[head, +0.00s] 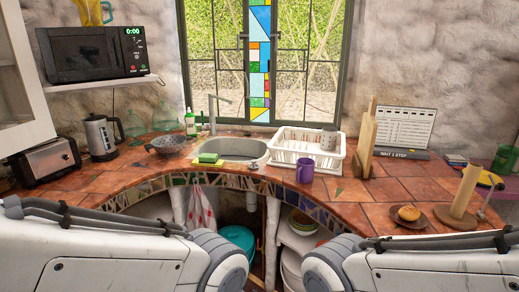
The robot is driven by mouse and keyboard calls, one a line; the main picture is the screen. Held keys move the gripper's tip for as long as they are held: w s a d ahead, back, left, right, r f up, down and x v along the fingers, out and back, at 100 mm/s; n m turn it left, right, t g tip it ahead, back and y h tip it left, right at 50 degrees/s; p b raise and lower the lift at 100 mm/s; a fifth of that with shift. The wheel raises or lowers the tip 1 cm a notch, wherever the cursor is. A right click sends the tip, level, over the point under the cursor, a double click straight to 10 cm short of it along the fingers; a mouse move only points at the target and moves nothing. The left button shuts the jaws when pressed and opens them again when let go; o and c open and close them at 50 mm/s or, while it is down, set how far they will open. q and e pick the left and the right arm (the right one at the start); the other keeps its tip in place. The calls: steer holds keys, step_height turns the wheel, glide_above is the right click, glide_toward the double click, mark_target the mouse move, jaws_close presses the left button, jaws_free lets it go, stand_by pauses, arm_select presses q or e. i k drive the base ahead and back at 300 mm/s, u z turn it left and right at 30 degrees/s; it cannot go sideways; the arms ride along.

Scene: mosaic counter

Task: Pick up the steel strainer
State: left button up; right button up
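The steel strainer (168,145) is a grey bowl with small side handles. It sits on the tiled counter just left of the sink, between the kettle and the sink. Nothing is seen holding it. My two arms come in from the lower left and lower right corners, in front of the counter, but neither gripper shows in the head view.
A sink (243,149) with a faucet lies right of the strainer, with a green sponge (208,158) on its front edge. A steel kettle (100,138), glass jugs (133,124) and a toaster (45,160) stand left. A dish rack (306,147) and purple mug (305,171) stand right.

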mark_target(254, 167)
steer(key=u, duration=0.2)
steer(key=i, duration=1.2)
steer(key=u, duration=0.7)
steer(key=i, duration=1.1)
steer(key=z, duration=0.1)
